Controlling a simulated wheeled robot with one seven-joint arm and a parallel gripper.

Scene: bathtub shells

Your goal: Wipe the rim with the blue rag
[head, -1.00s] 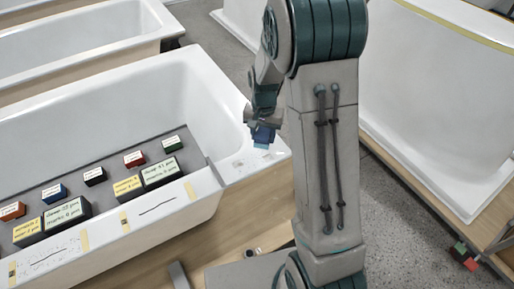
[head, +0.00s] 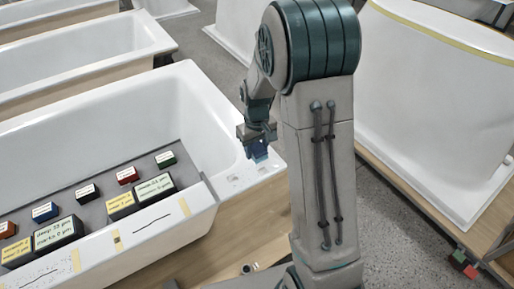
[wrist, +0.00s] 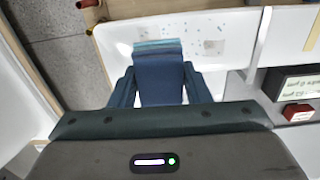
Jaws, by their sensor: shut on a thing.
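My gripper (head: 258,148) is shut on the blue rag (head: 261,156), which is folded into a small dark blue block with a lighter blue edge. In the wrist view the rag (wrist: 160,75) sits between the two fingers, its light edge over the white rim (wrist: 120,40). In the head view it is at the right-end rim (head: 246,180) of the near bathtub. Small specks and marks show on the rim beside the rag. I cannot tell whether the rag touches the rim.
A grey board (head: 100,213) across the tub holds several small labelled blocks. Tape strips and a dark line (head: 152,223) mark the front rim. Other white tubs stand behind and at right (head: 430,110). Grey floor (head: 375,200) lies between the tubs.

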